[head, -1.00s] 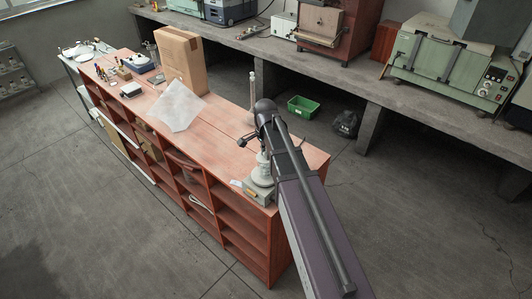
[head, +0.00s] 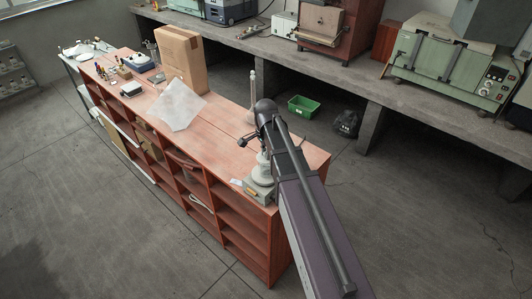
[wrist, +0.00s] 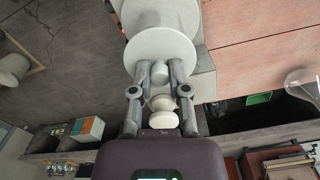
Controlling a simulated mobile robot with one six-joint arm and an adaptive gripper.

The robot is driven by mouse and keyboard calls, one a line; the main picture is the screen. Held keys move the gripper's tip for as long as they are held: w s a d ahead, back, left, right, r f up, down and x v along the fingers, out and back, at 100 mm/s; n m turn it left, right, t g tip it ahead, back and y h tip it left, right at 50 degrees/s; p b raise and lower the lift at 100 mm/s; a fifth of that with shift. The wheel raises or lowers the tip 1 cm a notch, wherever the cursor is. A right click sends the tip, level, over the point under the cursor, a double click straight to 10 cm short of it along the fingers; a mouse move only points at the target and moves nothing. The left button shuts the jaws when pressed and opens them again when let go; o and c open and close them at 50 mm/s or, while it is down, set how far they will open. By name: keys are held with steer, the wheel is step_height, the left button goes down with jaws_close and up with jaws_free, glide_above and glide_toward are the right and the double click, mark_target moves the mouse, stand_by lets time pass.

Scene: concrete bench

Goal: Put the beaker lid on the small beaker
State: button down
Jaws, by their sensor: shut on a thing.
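My gripper (wrist: 159,77) is shut on the small knob of the white round beaker lid (wrist: 160,46) in the wrist view. The lid's disc lies just beyond the fingertips. A white, round-bodied vessel, apparently the small beaker (wrist: 150,12), shows directly beyond the lid, partly covered by it. I cannot tell whether lid and vessel touch. In the head view the white vessel (head: 263,175) stands on a grey boxy device at the near end of the red bench, and my arm hides much of the gripper and lid.
The grey device (head: 257,193) sits near the edge of the red wooden bench (head: 225,130). A tall white cylinder (head: 252,95) stands farther back. A cardboard box (head: 181,60) and a pale sheet (head: 177,106) are farther left. The bench top between is mostly clear.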

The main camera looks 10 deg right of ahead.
steer(key=shift+f, duration=0.1)
steer(key=c, duration=0.5)
jaws_free()
steer(key=shift+c, duration=0.2)
steer(key=o, duration=0.4)
steer(key=shift+r+p, duration=3.45)
steer(key=shift+r, duration=0.05)
